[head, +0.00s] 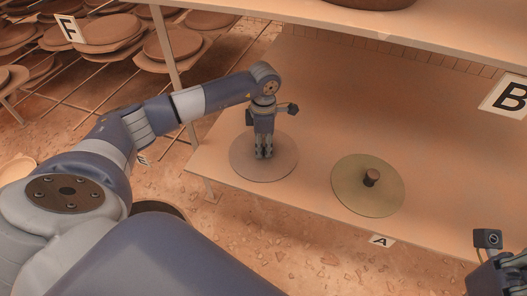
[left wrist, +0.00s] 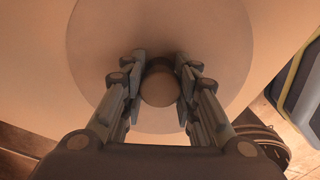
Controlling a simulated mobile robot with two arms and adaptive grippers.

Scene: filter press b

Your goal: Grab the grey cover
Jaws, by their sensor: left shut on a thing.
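The grey cover (head: 245,166) is a flat round disc on the lower shelf, left of the middle in the head view. In the left wrist view the cover (left wrist: 95,30) lies below the fingers. My left gripper (head: 263,153) comes down from above over its centre. In the left wrist view my left gripper (left wrist: 162,88) is shut on the cover's round knob (left wrist: 158,90), with fingers on both sides. The cover appears to rest on the shelf. My right gripper (head: 500,265) is only partly in view at the lower right edge, its fingertips not clearly seen.
A greenish round cover (head: 350,188) with a brown knob (head: 371,177) lies to the right on the same shelf (head: 300,100). Label A (head: 382,241) is on the front edge. An upper shelf (head: 400,25) overhangs behind. Racks of round plates (head: 105,32) stand at left.

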